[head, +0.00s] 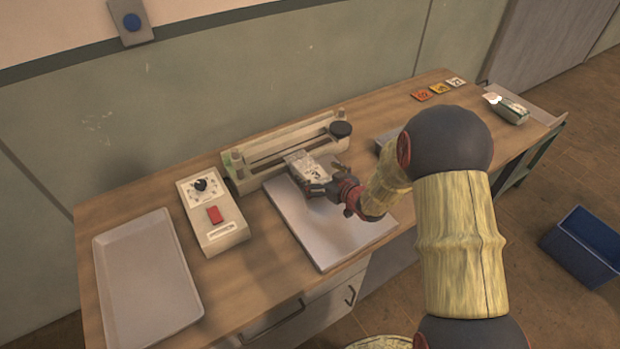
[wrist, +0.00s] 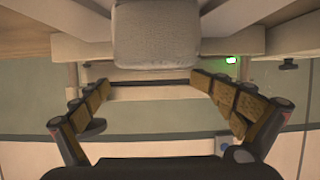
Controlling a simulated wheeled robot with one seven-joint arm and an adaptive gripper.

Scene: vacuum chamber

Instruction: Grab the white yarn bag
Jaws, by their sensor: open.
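A whitish bag (head: 302,162) with dark print sits at the back of the grey plate (head: 335,229), close against the long sealer-like device. It appears to be the white yarn bag. In the wrist view a pale, textured block, likely the same bag (wrist: 155,34), shows at the top centre, just beyond the fingertips. My gripper (head: 326,178) is open right at the bag's near right side in the head view. In the wrist view my gripper (wrist: 152,83) has its two fingers spread wide with nothing between them. Whether a finger touches the bag I cannot tell.
The long device (head: 285,150) stands behind the bag. A control box (head: 226,232) and an empty tray (head: 150,290) are to the left. Numbered tiles (head: 438,88) and another bag (head: 512,110) are at the far right. A blue bin (head: 585,245) is on the floor.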

